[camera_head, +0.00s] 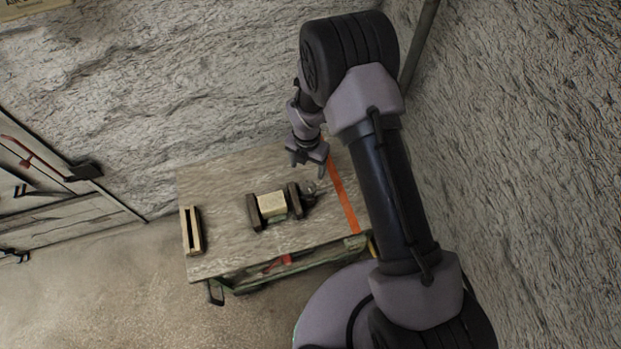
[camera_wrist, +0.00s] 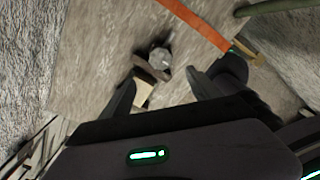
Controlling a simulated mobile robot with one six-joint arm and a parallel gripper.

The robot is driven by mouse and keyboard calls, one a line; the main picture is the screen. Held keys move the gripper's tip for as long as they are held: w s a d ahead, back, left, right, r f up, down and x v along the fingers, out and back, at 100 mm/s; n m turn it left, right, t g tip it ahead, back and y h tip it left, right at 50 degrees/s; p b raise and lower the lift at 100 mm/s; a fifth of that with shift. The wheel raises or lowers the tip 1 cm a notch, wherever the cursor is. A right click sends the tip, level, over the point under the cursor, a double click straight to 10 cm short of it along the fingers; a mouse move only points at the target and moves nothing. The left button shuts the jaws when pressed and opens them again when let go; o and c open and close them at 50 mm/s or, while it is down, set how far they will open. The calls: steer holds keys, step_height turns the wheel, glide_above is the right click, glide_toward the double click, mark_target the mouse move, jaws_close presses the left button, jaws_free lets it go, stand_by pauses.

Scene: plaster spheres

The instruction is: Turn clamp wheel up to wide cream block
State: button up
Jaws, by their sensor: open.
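The clamp (camera_head: 294,200) stands on the table, with dark jaws on either side of the wide cream block (camera_head: 272,205). I cannot tell whether the right jaw touches the block. The clamp wheel (camera_head: 309,188) is a small grey part at the clamp's right end; it also shows in the wrist view (camera_wrist: 159,58). In the wrist view the cream block (camera_wrist: 143,93) is partly hidden by my gripper's left finger. My gripper (camera_head: 308,165) is open and empty, above the table and behind the wheel. Its fingers (camera_wrist: 170,88) are spread apart in the wrist view, with the wheel beyond the gap.
The wooden table (camera_head: 222,185) has an orange strip (camera_head: 343,195) near its right side. A wooden piece with a dark edge (camera_head: 191,231) lies at the left edge. The table surface between it and the clamp is clear. Rough walls stand behind and to the right.

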mark_target(308, 187)
step_height(308, 187, down, 13)
steer(key=shift+d+r+b, duration=0.1)
steer(key=shift+r+b, duration=0.05)
steer(key=shift+b, duration=1.05)
steer(key=c, duration=1.4)
